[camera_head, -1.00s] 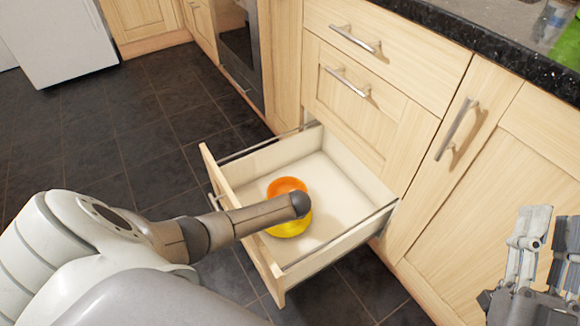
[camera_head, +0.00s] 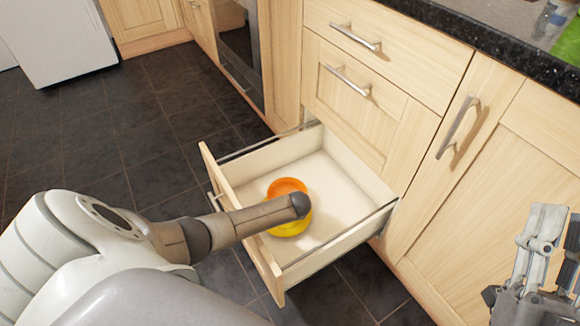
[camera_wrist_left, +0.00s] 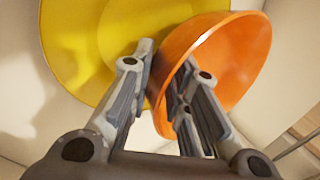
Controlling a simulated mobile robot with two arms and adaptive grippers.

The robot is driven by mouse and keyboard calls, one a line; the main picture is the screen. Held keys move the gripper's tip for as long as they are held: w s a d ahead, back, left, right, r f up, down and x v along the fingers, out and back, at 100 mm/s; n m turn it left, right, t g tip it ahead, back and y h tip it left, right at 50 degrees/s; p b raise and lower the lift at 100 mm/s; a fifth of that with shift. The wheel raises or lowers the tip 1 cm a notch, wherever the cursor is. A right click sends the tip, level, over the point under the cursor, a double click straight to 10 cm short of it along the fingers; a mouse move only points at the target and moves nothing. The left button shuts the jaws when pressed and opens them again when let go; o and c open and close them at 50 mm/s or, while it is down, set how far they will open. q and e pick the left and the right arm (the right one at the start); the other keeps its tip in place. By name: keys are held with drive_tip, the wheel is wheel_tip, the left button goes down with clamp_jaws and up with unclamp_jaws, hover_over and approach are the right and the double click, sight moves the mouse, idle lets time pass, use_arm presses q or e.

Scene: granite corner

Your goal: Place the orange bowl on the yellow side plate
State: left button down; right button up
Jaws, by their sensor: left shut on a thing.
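The orange bowl (camera_head: 287,186) is inside the open drawer, partly hidden by my left arm. The yellow side plate (camera_head: 291,229) shows just below that arm, on the drawer floor. In the left wrist view, my left gripper (camera_wrist_left: 160,76) is shut on the near rim of the orange bowl (camera_wrist_left: 238,65). The yellow plate (camera_wrist_left: 70,50) lies beside and partly behind the bowl there. I cannot tell whether bowl and plate touch. In the head view the left fingers are hidden behind my arm. My right gripper (camera_head: 555,250) is empty and open at the right edge, in front of a cabinet.
The drawer (camera_head: 340,180) is pulled out, with low walls around bowl and plate. Its floor is clear towards the back and right. Cabinet fronts with bar handles (camera_head: 347,81) and a dark granite counter (camera_head: 480,50) stand to the right. Dark floor tiles (camera_head: 100,135) are free at left.

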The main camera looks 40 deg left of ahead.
use_arm(q)
drive_tip(key=c, duration=1.4)
unclamp_jaws()
drive_tip(key=shift+o, duration=0.2)
use_arm(e)
drive_tip(key=shift+s+r+y, duration=0.1)
drive_tip(key=shift+r+y, duration=0.2)
drive_tip(key=shift+r, duration=0.05)
